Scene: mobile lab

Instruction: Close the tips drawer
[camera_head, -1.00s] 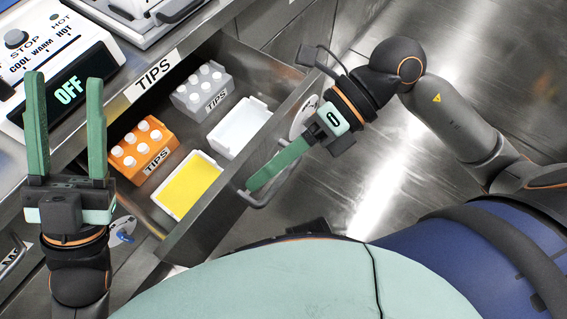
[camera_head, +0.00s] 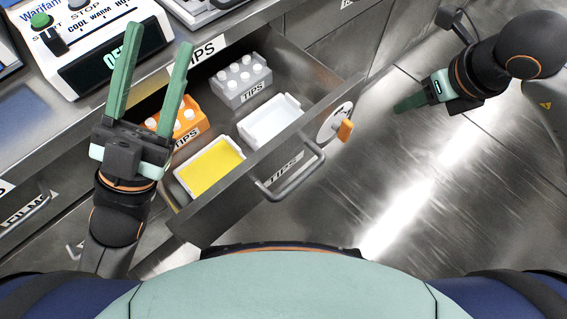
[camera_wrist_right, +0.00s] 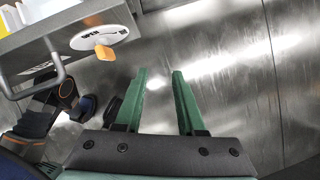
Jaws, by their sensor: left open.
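The metal tips drawer (camera_head: 215,210) stands pulled open, with a TIPS label and a bar handle (camera_head: 294,176) on its front. Inside are a grey tip rack (camera_head: 240,82), an orange tip rack (camera_head: 183,122), a white tray (camera_head: 270,122) and a yellow-filled tray (camera_head: 210,170). My left gripper (camera_head: 161,35) is open and empty, in front of the drawer's left part and hiding some of the orange rack. My right gripper (camera_head: 398,105) is off to the right, apart from the handle. In the right wrist view its fingers (camera_wrist_right: 160,73) are apart with nothing between them.
A white dial with an orange knob (camera_head: 345,129) sits at the drawer front's right end. A white heater unit (camera_head: 105,45) stands on the counter above left. Bare metal floor (camera_head: 430,190) lies clear at right.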

